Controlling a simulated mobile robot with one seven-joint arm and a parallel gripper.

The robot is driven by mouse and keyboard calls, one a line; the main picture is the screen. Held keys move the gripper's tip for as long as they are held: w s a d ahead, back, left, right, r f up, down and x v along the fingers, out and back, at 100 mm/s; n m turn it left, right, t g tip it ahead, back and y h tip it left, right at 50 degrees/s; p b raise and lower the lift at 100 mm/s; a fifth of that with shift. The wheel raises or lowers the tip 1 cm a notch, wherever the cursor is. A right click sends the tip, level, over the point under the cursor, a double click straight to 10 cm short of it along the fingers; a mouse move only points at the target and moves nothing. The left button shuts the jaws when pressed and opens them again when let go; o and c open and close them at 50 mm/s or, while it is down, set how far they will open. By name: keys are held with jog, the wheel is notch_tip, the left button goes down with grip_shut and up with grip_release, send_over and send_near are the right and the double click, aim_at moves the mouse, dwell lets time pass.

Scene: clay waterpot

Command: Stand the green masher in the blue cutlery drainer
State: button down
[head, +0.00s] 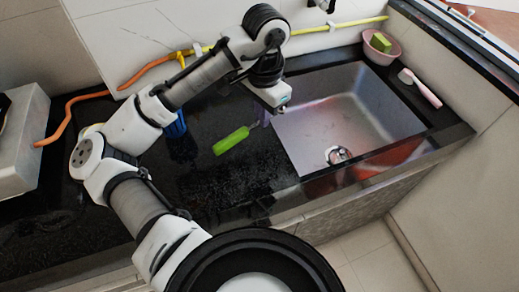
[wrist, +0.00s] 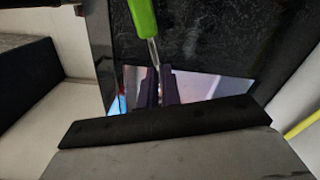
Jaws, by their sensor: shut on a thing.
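The green masher (head: 231,140) has a green handle and a thin metal shaft. In the head view its handle points to the lower left, over the black counter just left of the sink. My gripper (head: 266,117) is shut on its metal end. In the wrist view the green handle (wrist: 144,18) and shaft run up and away from my dark fingers (wrist: 162,86). The masher's head is hidden at the fingers. I cannot tell how far it is above the counter. The blue cutlery drainer (head: 177,127) stands on the counter to the left, partly hidden behind my arm.
The metal sink (head: 375,105) lies right of the gripper. A pink bowl (head: 381,48) with a green sponge and a pink brush (head: 421,88) are on its far right. An orange and yellow hose (head: 150,72) runs along the wall. The front counter is clear.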

aim_at(262, 158)
notch_tip(262, 158, down, 14)
jog(key=shift+w+f, duration=0.1)
jog(key=shift+f, duration=0.15)
jog(key=shift+f, duration=0.1)
jog(key=c, duration=2)
grip_release()
jog(key=shift+f, duration=0.1)
jog(key=shift+c, duration=0.2)
jog(key=o, duration=0.4)
jog(key=shift+o, duration=0.2)
notch_tip(262, 158, up, 12)
jog(key=shift+d+r, duration=0.1)
jog(key=shift+r, duration=0.15)
